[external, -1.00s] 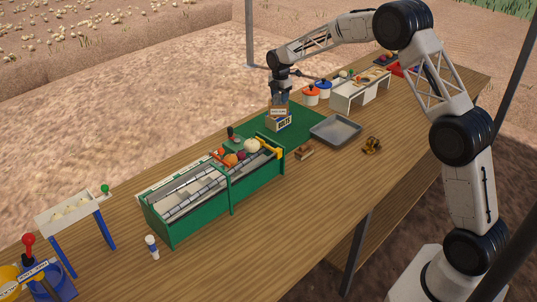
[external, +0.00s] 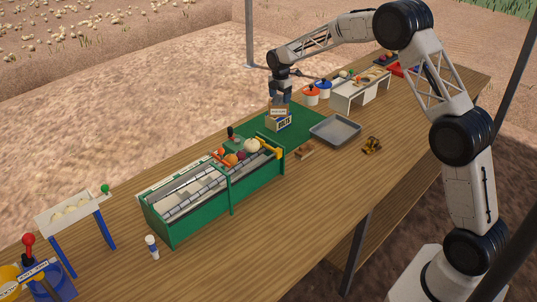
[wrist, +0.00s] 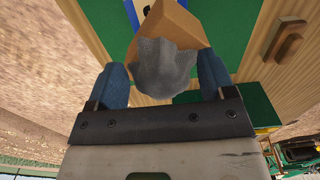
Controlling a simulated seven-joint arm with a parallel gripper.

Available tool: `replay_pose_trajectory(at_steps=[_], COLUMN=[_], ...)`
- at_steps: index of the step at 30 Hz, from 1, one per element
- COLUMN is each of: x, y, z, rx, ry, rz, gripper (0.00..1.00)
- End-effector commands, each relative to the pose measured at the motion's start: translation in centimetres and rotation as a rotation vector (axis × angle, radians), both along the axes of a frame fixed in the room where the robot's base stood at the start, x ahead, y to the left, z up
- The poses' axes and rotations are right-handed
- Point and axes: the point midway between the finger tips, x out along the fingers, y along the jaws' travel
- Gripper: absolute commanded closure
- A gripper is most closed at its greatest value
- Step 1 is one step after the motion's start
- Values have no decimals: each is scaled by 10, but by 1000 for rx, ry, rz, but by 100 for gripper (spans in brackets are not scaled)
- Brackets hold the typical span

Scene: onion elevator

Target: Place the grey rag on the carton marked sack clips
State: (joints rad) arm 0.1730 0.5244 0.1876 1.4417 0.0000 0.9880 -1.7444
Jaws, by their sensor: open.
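The grey rag (wrist: 165,68) lies in a rumpled heap on a tan carton (wrist: 178,25) in the wrist view. My gripper (external: 281,98) points down just above the carton. In the wrist view the fingers of my gripper (wrist: 163,78) stand apart on either side of the rag. The rag cannot be made out clearly in the external view.
The boxes stand on a green mat (external: 309,125). A grey tray (external: 335,131) lies to the right, with a wooden block (external: 304,152) nearby. A green conveyor unit (external: 215,190) holding vegetables is in front. Orange (external: 311,96) and blue pots and a white rack (external: 360,92) are behind.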

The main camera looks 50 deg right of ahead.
Motion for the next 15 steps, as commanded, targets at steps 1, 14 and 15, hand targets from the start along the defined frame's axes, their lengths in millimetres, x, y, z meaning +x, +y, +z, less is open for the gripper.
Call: replay_pose_trajectory(at_steps=[1,14,15], x=[0,0,0], y=[0,0,0], z=[3,57,64], rx=[0,-1,-1], ry=[-1,-3,-3], rz=[0,0,0], gripper=[24,24,24])
